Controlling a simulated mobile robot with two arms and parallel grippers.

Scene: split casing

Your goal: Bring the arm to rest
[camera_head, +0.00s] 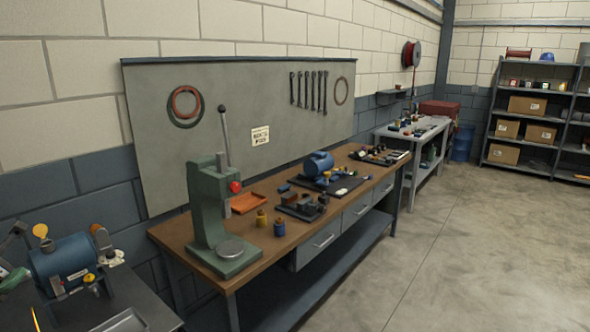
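Neither of my grippers shows in the head view, and I make out no part of my arms that I am sure of. A blue rounded casing or motor (318,163) sits on a dark mat (345,186) on the wooden workbench (190,231). A dark tray (300,208) with small parts lies in front of it. A green arbor press (207,205) with a raised lever stands at the bench's near end.
A blue bench grinder (65,262) stands at lower left. A grey table (435,124) and shelves (533,118) are farther back. The concrete floor (470,255) at right is clear.

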